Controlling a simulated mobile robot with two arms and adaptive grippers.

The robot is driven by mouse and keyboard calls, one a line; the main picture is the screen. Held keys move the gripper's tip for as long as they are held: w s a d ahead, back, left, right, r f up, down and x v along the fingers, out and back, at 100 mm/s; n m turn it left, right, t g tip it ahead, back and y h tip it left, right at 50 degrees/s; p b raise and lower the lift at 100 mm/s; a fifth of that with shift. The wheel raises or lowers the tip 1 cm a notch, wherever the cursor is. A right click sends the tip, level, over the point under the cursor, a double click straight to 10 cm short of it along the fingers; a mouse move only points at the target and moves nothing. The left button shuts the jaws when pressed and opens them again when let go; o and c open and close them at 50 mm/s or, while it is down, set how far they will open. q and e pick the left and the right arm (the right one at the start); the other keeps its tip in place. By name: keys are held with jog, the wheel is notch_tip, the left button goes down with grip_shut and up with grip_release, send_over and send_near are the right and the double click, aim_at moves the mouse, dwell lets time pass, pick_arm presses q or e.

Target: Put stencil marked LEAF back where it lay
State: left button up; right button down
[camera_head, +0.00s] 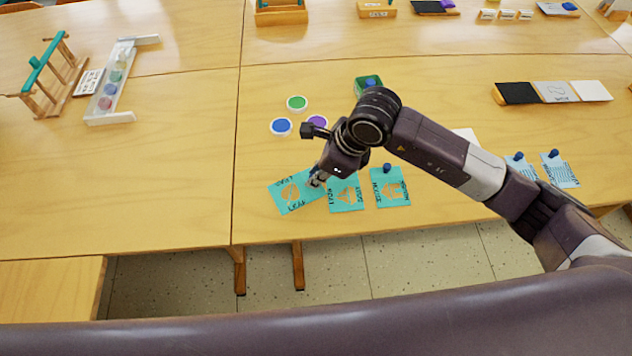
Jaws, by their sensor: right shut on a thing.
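A teal stencil with a leaf-shaped cutout and dark lettering (291,194) is at the left end of a row of three teal stencils, turned askew to the others. My right gripper (315,182) is shut on it at its right edge; the fingers hide that part of it. I cannot tell whether it touches the table or is held just above it. The middle stencil (346,197) lies close to its right, partly hidden by my gripper. The right stencil (390,189) has a blue knob at its top edge. My left gripper is out of view.
Paint pots, blue (281,126), green (297,103) and purple (317,121), stand behind the gripper. A green box (368,83) is farther back. The table (200,190) is clear left of the stencils.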

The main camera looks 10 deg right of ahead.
notch_tip(320, 180, down, 4)
jog(key=shift+f, duration=0.1)
jog(key=shift+f, duration=0.2)
jog(key=c, duration=1.9)
grip_release()
jog(key=shift+r, duration=0.1)
